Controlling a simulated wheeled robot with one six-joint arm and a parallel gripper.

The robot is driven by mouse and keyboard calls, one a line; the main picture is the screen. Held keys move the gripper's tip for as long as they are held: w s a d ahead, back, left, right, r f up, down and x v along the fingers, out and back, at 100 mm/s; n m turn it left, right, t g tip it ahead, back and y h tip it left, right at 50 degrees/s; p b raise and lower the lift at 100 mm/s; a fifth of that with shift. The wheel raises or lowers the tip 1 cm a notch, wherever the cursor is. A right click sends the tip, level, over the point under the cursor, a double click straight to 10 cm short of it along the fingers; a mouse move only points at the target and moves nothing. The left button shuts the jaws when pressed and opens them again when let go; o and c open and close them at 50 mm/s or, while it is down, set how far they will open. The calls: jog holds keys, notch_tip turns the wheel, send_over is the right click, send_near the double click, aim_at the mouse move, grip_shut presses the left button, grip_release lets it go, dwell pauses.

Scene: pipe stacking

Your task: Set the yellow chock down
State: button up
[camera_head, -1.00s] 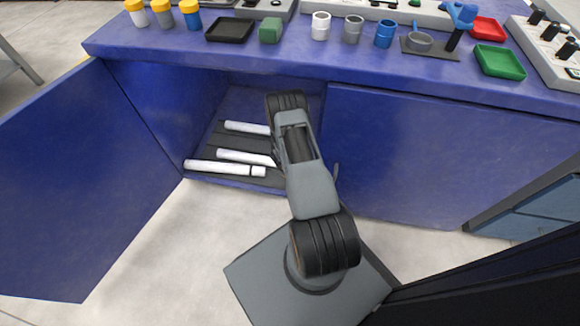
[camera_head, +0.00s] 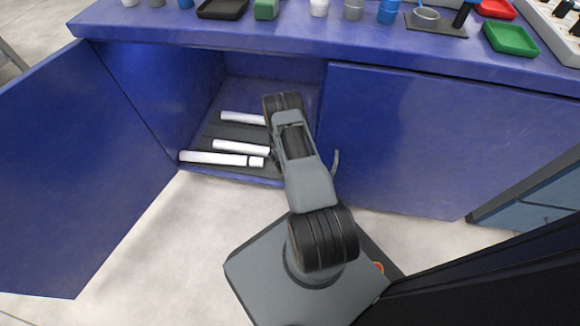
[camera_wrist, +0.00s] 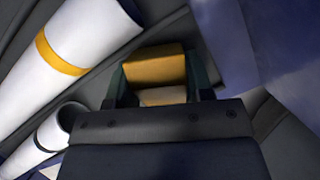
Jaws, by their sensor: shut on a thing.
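The yellow chock (camera_wrist: 155,65) shows in the wrist view between the two dark green fingers of my gripper (camera_wrist: 158,85). My gripper is shut on it. A paler face of the chock shows nearest the palm. In the head view, my arm reaches into the open blue cabinet (camera_head: 205,95), and my own arm hides the gripper and chock. Whether the chock touches the surface below cannot be told.
White pipes (camera_head: 222,159) lie on a dark ribbed rack inside the cabinet, left of my arm. In the wrist view, a pipe with a yellow band (camera_wrist: 75,60) lies close left of my gripper. The open door (camera_head: 85,175) stands left; the benchtop (camera_head: 300,35) overhangs.

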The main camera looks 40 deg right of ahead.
jog(key=shift+f, duration=0.15)
dwell(0.3)
jog(key=o, duration=1.1)
jog(key=p+v, duration=0.5)
jog(key=v, duration=0.9)
